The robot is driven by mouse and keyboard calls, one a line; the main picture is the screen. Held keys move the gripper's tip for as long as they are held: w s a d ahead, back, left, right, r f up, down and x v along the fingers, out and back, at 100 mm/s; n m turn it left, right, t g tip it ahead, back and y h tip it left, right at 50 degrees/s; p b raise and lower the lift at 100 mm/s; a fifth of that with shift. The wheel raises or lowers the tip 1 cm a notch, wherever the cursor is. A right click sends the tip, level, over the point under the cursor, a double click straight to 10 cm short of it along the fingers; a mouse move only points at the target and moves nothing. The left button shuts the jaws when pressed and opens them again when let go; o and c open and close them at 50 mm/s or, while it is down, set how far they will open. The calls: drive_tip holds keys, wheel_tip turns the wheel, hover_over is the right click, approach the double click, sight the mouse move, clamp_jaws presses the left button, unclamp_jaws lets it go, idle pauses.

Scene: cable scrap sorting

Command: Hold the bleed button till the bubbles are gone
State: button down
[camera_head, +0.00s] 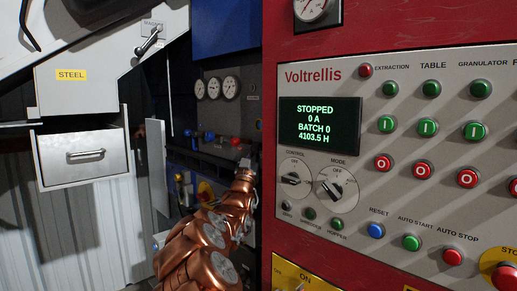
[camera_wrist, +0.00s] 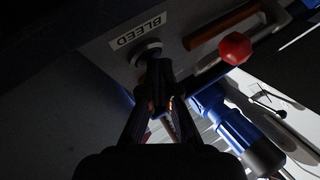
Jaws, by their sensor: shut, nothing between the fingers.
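In the wrist view a grey plate carries a label reading BLEED (camera_wrist: 138,30), seen upside down. The round bleed button (camera_wrist: 149,46) is just beside the label, partly hidden by my fingertips. My gripper (camera_wrist: 158,68) is shut and empty, with its dark fingertips at the button. They look to be touching it, but I cannot tell how far it is pressed. An amber-brown bar (camera_wrist: 222,26), perhaps a sight tube, lies in the plate beside the button; no bubbles can be made out in it. In the head view my copper arm hides the gripper and button.
A red knob (camera_wrist: 235,48) and a blue cylinder (camera_wrist: 235,125) are close to the right of my fingers. In the head view a red cabinet with a grey control panel (camera_head: 430,125) stands close on the right. A steel drawer (camera_head: 85,155) juts out on the left.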

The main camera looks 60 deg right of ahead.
drive_tip(key=shift+w+a+b, duration=0.2)
drive_tip(key=shift+a+b, duration=0.2)
drive_tip(key=shift+a, duration=0.45)
drive_tip(key=shift+w+a+b, duration=0.25)
drive_tip(key=shift+a, duration=0.55)
drive_tip(key=shift+w+a+b, duration=0.2)
drive_tip(key=shift+a+b, duration=0.1)
drive_tip(key=shift+a, duration=0.5)
drive_tip(key=shift+w+a+b, duration=0.25)
drive_tip(key=shift+a, duration=0.55)
